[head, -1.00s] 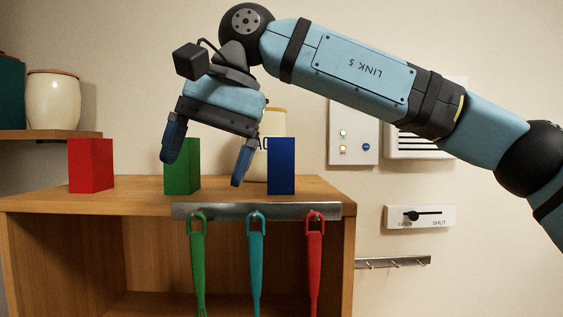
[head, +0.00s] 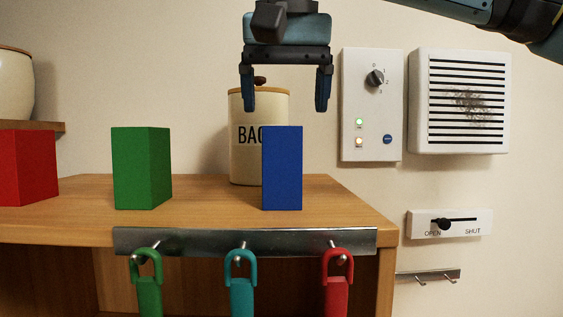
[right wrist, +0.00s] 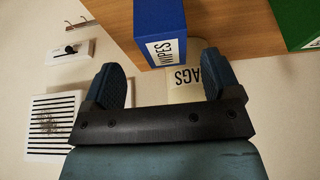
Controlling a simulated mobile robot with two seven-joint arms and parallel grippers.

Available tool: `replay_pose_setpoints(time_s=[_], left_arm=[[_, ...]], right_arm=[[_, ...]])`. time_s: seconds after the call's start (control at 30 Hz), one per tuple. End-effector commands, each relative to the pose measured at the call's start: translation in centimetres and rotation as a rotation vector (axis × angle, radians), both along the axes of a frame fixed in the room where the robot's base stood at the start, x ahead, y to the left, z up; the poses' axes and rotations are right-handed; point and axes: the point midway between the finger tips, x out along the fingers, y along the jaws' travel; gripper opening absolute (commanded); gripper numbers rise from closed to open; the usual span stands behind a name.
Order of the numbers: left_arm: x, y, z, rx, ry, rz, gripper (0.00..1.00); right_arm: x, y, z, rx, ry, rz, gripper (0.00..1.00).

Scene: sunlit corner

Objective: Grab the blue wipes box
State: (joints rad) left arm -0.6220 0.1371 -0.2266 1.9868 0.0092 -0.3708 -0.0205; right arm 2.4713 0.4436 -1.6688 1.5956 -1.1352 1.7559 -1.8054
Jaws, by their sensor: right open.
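The blue wipes box (head: 282,168) stands upright near the right front of the wooden cabinet top. In the right wrist view the blue box (right wrist: 160,22) shows the label WIPES, beyond the fingertips. My right gripper (head: 285,108) is open and empty, with its fingers pointing down. In the head view it appears above the blue box, its fingertips a little higher than the box's top and to either side of it. In the right wrist view the fingers of my right gripper (right wrist: 163,72) are apart with nothing between them touching. My left gripper is not in view.
A green box (head: 141,168) and a red box (head: 28,168) stand to the left. A cream canister (head: 248,155) with a wooden lid stands behind the blue box. Green, teal and red handles hang from a metal rail (head: 200,241) at the cabinet's front. Panels are on the right wall.

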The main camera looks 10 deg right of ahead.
Motion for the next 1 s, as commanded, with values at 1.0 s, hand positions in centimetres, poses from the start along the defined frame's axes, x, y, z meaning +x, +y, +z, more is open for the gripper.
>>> replay_pose_setpoints(time_s=[1.0], left_arm=[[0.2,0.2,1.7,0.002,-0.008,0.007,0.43]], right_arm=[[2.3,0.0,-6.0,0.001,0.001,0.000,0.44]])
